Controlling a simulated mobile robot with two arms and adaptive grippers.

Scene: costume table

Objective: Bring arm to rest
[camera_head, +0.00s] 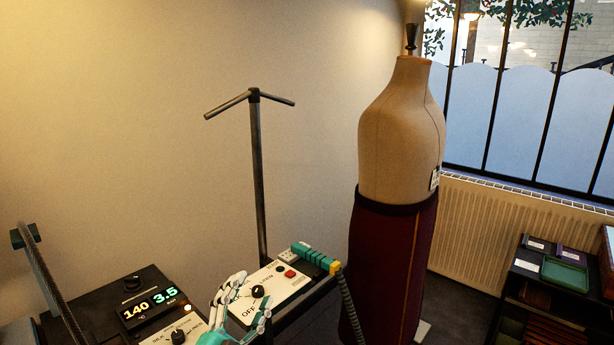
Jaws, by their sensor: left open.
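My left gripper (246,296), with whitish fingers and teal parts, is at the bottom centre of the head view. It is open, and I see nothing between its fingers. It is over or just in front of a white control panel (291,289) with a black knob (258,291), the word OFF and a red button (290,273). I cannot tell whether a finger touches the panel. My right gripper is not in view.
A teal ribbed handle (314,257) with a dark hose lies at the panel's far edge. A black unit (112,299) with a lit display stands left. A T-shaped stand (256,170) rises behind. A dress form (400,130) in a maroon skirt (390,260) stands right.

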